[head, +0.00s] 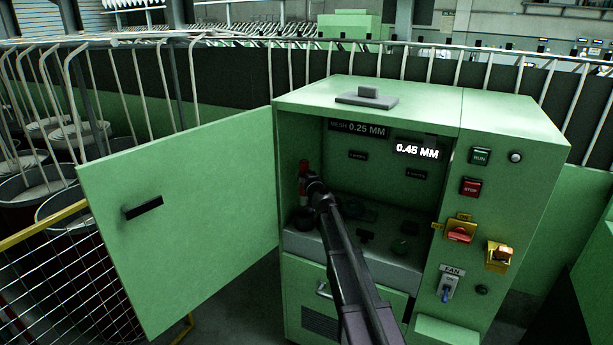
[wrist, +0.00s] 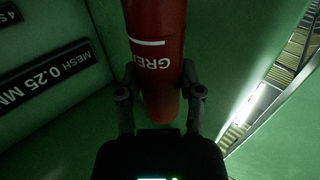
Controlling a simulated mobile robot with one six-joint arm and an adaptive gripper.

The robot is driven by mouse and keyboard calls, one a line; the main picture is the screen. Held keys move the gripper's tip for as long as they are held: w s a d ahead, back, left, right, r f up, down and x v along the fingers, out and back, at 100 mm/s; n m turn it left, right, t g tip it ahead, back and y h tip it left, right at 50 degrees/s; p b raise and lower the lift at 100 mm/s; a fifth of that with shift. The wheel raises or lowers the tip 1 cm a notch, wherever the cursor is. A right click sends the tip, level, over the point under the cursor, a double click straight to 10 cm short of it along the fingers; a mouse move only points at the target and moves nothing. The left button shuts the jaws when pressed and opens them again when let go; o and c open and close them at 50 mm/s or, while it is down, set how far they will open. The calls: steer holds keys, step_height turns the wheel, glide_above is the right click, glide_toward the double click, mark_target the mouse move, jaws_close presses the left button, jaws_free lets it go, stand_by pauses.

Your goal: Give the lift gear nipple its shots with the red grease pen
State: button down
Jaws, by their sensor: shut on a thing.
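The red grease pen (wrist: 160,50) stands between my gripper's fingers in the wrist view, with part of its white lettering readable as "GRE". My gripper (wrist: 159,92) is shut on it. In the head view the pen (head: 303,168) shows as a small red upright piece inside the open green cabinet (head: 350,270), near its left wall. My gripper (head: 312,184) is partly covered by my arm there. Dark fittings sit on the shelf inside, including a round one (head: 302,222) at the left. I cannot tell which is the lift gear nipple.
The cabinet door (head: 190,220) is swung open to the left. A sign (head: 358,129) inside reads "MESH 0.25 MM"; a lit display (head: 417,151) reads "0.45 MM". Buttons and switches, including a red stop button (head: 471,187), line the right front.

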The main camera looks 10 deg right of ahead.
steer(key=shift+d, duration=0.1)
steer(key=s+d, duration=0.4)
steer(key=d, duration=0.7)
steer(key=shift+s+d+f, duration=0.15)
steer(key=shift+s+d, duration=0.05)
steer(key=shift+d, duration=0.15)
steer(key=shift+f+b, duration=0.15)
steer(key=shift+b, duration=0.2)
steer(key=shift+f+b, duration=3.7)
